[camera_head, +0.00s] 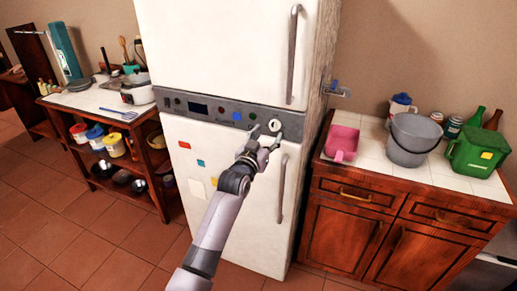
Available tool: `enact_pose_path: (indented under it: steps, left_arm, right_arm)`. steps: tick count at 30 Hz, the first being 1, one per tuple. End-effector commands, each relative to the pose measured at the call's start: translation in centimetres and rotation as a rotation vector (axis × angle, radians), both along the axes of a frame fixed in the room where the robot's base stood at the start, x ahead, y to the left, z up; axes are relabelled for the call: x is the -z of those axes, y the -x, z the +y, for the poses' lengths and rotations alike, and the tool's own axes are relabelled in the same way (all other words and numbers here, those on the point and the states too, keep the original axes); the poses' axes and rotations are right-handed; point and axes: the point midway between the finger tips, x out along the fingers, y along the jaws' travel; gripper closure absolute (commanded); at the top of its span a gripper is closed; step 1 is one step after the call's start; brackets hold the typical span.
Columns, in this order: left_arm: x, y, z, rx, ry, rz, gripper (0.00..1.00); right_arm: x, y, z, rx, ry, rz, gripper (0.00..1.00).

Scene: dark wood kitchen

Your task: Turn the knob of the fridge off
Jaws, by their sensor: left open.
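The white fridge (215,50) stands upright in the middle of the head view. A grey control panel (225,114) runs across it between the upper and lower doors. A round white knob (275,125) sits near the right end of the panel. My left gripper (267,132) is open at the panel, just beside and below the knob. I cannot tell whether a finger touches the knob. The knob's setting is too small to read. My right gripper is not in view.
Vertical door handles (293,55) stand out on the fridge's right side, the lower one (282,188) close to my left wrist. A tiled cabinet (405,190) with a grey bucket (412,138) stands right. A shelf unit (110,150) stands left. The tiled floor (95,235) in front is free.

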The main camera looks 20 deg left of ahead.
Motion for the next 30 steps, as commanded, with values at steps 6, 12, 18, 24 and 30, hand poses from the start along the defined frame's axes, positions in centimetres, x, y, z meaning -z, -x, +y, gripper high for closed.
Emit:
enact_pose_path:
  steps: [6, 12, 18, 24, 30]
  left_arm:
    - [0.1, 4.3, 0.2, 0.000, -0.002, 0.002, 0.49]
    - [0.0, 7.0, 0.3, 0.000, -0.002, 0.001, 0.49]
    - [0.0, 7.9, 0.3, 0.000, -0.001, 0.000, 0.49]
    - [0.0, 7.9, 0.3, 0.000, -0.002, 0.000, 0.49]
    - [0.0, 7.9, 0.3, 0.000, -0.002, 0.000, 0.49]
  right_arm:
    - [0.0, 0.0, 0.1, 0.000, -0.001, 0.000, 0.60]
    - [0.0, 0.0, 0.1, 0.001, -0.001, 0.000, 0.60]
    - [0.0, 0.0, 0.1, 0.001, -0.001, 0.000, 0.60]
    - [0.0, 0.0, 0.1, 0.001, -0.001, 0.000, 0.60]
    - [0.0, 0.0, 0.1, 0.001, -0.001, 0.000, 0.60]
